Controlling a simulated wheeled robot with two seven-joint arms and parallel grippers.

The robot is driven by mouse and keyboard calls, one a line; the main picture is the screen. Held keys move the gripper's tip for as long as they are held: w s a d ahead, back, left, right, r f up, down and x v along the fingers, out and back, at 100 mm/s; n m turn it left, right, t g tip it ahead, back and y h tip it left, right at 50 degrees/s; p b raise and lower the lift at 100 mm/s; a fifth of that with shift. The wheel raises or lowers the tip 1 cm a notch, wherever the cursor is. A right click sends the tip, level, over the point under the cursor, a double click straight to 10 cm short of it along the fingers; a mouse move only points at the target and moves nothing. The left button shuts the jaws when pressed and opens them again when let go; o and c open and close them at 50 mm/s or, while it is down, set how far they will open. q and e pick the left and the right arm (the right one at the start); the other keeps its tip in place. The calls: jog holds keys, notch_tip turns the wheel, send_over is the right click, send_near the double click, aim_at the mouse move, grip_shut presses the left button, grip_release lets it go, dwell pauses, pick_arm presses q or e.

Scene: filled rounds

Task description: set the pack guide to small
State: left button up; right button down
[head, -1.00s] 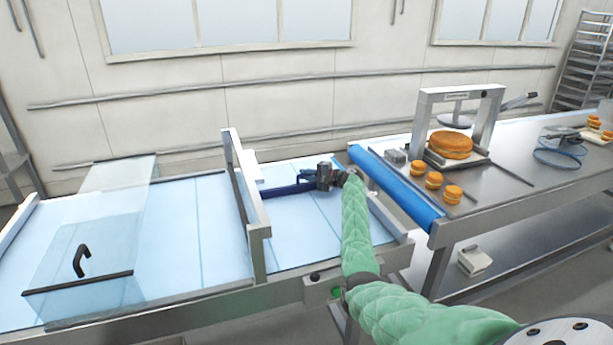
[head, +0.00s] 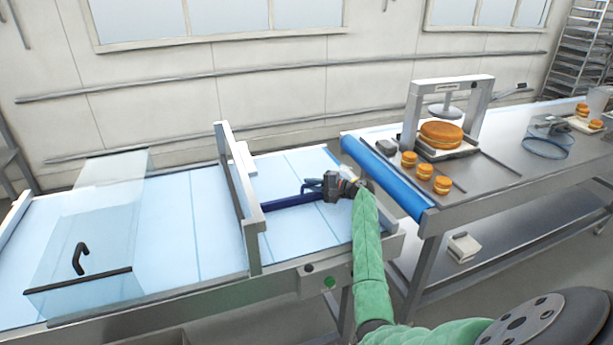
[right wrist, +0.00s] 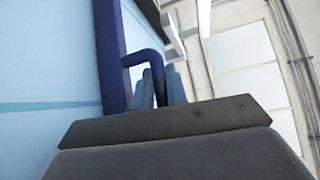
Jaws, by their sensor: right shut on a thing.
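The pack guide is a dark blue bar (head: 290,201) lying across the light blue belt, just right of the upright frame. In the right wrist view the bar (right wrist: 110,50) runs upright, with a bent dark blue handle (right wrist: 148,55) on its side. My right gripper (head: 318,186) is over the belt at the guide's right end. In the right wrist view its fingers (right wrist: 161,88) are closed around the handle, whose end is partly hidden between them. No size marks are readable. My left gripper is not in view.
A metal frame (head: 240,200) spans the belt left of the guide. A clear cover with a black handle (head: 80,258) is farther left. A blue roller (head: 385,177) edges the right table, which holds a press (head: 450,85), a large round cake (head: 441,134) and small filled rounds (head: 425,172).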

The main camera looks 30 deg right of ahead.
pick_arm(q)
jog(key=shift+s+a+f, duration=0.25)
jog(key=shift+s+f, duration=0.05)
pick_arm(e)
jog(key=shift+s+a, duration=0.25)
jog(key=shift+s, duration=0.65)
jog(key=shift+s+a, duration=0.2)
jog(key=shift+s, duration=0.7)
jog(key=shift+f, duration=0.1)
jog(key=c, duration=1.4)
grip_release()
